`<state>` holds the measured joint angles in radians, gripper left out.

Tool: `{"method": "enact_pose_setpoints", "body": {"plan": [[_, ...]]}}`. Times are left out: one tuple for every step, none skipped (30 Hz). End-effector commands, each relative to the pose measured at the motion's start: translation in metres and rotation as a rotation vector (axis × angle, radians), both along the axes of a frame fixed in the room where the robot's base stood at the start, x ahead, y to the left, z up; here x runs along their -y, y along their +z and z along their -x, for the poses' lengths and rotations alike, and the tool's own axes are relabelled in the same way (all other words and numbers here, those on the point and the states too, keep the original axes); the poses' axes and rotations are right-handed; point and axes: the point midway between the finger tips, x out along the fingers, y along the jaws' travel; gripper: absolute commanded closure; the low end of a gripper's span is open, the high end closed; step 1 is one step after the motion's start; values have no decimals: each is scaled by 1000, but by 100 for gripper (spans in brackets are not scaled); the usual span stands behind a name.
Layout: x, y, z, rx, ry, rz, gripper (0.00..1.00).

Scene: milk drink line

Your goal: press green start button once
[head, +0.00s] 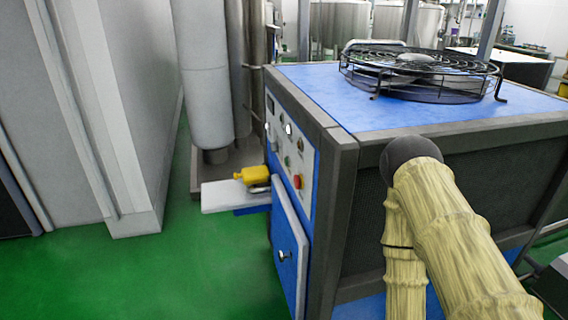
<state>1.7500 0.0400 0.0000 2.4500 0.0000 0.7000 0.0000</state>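The control panel (290,148) is on the left side of a blue and dark grey machine (345,165), seen at a steep angle. It carries a small display, several small round buttons or knobs, and a red button (297,181) low down. A small dark, perhaps greenish button (287,161) sits above and left of the red one. I cannot tell for sure which one is the green start button. My sleeved arm is at the right, in front of the machine, apart from the panel. My gripper does not show.
A round fan guard (420,72) stands on the machine top. A panel door with a handle (284,256) is below the controls. A white ledge (222,198) with a yellow part (252,175) juts out left. Green floor (190,265) is clear between machine and grey cabinet (95,110).

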Motion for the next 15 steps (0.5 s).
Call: {"method": "enact_pose_setpoints", "body": {"plan": [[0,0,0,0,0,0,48],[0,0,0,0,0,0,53],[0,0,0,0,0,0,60],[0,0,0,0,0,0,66],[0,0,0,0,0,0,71],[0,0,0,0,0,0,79],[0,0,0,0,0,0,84],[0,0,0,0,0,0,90],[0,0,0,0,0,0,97],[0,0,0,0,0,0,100],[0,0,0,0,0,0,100],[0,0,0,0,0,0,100],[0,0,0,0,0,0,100],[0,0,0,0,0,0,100],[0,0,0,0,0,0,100]]}}
